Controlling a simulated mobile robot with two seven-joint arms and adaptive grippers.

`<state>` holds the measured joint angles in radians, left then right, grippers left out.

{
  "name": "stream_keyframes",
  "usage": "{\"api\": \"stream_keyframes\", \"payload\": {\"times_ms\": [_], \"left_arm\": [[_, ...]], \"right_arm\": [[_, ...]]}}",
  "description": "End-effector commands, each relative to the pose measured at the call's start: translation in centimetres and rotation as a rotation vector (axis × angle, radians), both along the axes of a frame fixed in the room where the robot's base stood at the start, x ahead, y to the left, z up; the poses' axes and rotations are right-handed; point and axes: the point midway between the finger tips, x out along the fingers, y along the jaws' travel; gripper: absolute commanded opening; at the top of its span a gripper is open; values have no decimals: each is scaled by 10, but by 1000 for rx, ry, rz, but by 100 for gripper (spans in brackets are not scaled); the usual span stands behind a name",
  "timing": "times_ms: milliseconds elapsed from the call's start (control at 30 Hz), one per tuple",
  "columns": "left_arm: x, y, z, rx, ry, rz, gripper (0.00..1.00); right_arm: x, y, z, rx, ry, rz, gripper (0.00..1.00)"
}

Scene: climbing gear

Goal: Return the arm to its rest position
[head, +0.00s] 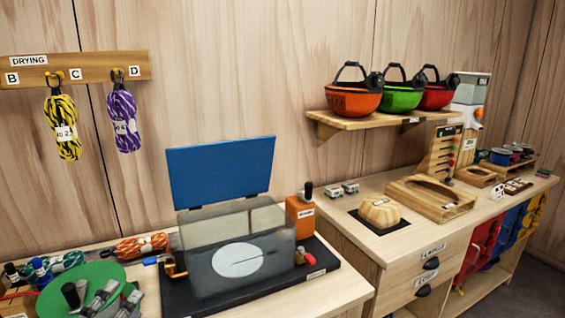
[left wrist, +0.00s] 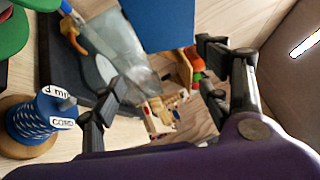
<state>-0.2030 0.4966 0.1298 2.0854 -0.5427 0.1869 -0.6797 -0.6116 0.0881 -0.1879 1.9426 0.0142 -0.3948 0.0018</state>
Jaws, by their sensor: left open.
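My left gripper (left wrist: 165,88) shows in the left wrist view, its two black fingers spread apart with nothing held between them. Past the fingers are the clear tank (left wrist: 118,48) and its blue lid (left wrist: 165,20). In the head view I cannot clearly make out the left gripper. My right gripper is in neither view.
The tank (head: 235,240) with its raised blue lid (head: 220,170) stands on a dark base beside an orange box (head: 300,215). A green disc (head: 60,292) with metal gear lies front left. A blue cord spool (left wrist: 45,125) stands left of my gripper. Helmets (head: 355,100) sit on a shelf.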

Motion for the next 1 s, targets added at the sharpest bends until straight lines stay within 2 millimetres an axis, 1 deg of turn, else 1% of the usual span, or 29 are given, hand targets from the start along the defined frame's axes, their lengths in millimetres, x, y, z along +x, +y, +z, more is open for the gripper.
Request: {"api": "stream_keyframes", "payload": {"times_ms": [33, 67, 100, 167, 200, 267, 300, 367, 400, 500, 600, 700, 800, 1000], "left_arm": [[-12, 4, -42, -159, 111, 45, 69], [-19, 6, -63, -250, 169, 71, 69], [-29, 6, -92, -368, 244, 107, 69], [-48, 5, -134, -539, 352, 165, 69], [-62, 1, -161, -648, 419, 205, 69], [-86, -6, -200, -810, 518, 271, 69], [-102, -13, -225, -913, 579, 316, 69], [-129, -26, -259, -1064, 666, 387, 69], [-147, -36, -280, -1158, 719, 433, 69], [-188, -63, -320, -1362, 830, 543, 69], [-220, -87, -346, -1511, 910, 630, 69], [-240, -103, -360, -1604, 956, 687, 69], [-249, -110, -366, -1644, 976, 713, 69], [-250, -111, -367, -1649, 978, 716, 69]], "right_arm": [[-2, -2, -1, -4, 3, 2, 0], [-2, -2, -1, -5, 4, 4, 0], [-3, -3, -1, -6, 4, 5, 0], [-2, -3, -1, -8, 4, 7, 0], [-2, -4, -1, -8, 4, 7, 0], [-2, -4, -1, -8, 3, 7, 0], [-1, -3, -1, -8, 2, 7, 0], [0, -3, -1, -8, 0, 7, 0], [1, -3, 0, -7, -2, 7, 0], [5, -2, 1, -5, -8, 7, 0], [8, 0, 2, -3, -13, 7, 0], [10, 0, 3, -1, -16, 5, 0], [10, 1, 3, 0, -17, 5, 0], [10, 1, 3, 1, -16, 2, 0]]}}
